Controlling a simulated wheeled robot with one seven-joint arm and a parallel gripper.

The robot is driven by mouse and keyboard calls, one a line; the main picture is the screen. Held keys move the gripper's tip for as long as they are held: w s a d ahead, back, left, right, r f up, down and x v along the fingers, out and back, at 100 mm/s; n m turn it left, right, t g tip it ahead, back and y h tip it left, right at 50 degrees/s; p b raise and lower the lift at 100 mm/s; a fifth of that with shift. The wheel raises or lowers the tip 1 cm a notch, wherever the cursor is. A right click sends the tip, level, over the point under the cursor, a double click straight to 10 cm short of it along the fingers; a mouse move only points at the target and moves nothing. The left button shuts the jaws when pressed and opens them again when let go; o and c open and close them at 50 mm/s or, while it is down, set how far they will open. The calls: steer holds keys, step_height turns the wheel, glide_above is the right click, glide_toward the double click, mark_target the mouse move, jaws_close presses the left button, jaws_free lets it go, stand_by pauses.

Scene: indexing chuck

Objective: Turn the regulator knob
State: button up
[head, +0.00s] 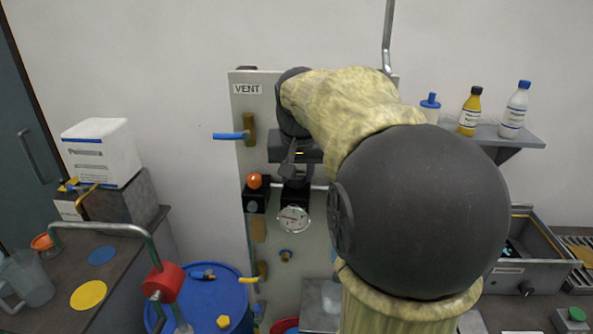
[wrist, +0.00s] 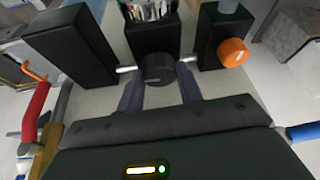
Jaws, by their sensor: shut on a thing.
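The regulator knob is a dark round knob (wrist: 158,68) on a black block, with a pale line on its face, in the middle of the wrist view. My gripper (wrist: 160,82) reaches up to it from below, one finger on each side, shut on the knob. In the head view my gripper (head: 291,172) points down at the regulator, above a round white pressure gauge (head: 294,219). My gripper and arm hide the knob there. The gauge's edge also shows at the top of the wrist view (wrist: 150,9).
An orange knob (head: 255,181) on another black block sits just left of the regulator, at right in the wrist view (wrist: 233,52). A blue-handled valve (head: 232,136) projects from the panel under the VENT label (head: 248,90). A blue drum (head: 215,300) stands below.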

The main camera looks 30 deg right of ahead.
steer(key=shift+n+y, duration=0.3)
steer(key=shift+n, duration=0.5)
steer(key=o, duration=1)
steer(key=shift+r, duration=0.1)
steer(key=v, duration=1.7)
steer(key=shift+s, duration=0.35)
